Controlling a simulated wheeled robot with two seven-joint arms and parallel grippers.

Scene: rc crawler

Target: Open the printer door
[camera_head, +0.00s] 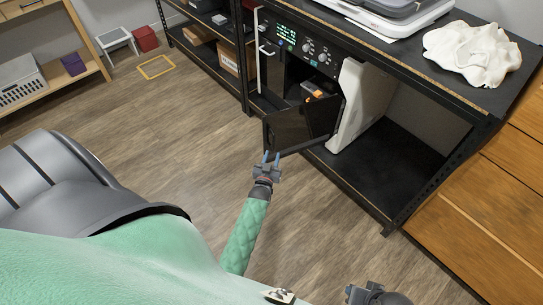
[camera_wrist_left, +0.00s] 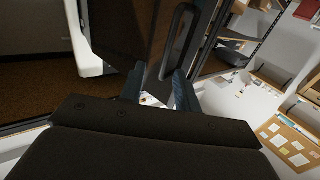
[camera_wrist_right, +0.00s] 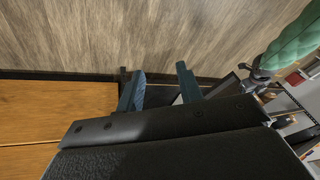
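The printer (camera_head: 357,100) is a machine with a white side on the lower shelf of the black rack. Its dark door (camera_head: 300,125) stands swung outward, and orange parts show in the opening behind it. My left gripper (camera_head: 271,158) is at the door's lower near edge, its two blue fingers apart. In the left wrist view the door (camera_wrist_left: 125,30) with its long handle (camera_wrist_left: 181,42) is just ahead of the left fingers (camera_wrist_left: 158,92); I cannot tell whether they touch. My right gripper (camera_wrist_right: 160,88) is open and empty, away from the printer; in the head view it is at the bottom edge (camera_head: 365,292).
The rack's top (camera_head: 440,80) holds a white crumpled cloth (camera_head: 472,52) and a grey-white device (camera_head: 385,15). Wooden drawers (camera_head: 490,215) stand at the right. The wooden floor (camera_head: 180,130) before the rack is clear, apart from a yellow frame (camera_head: 157,67) at the back.

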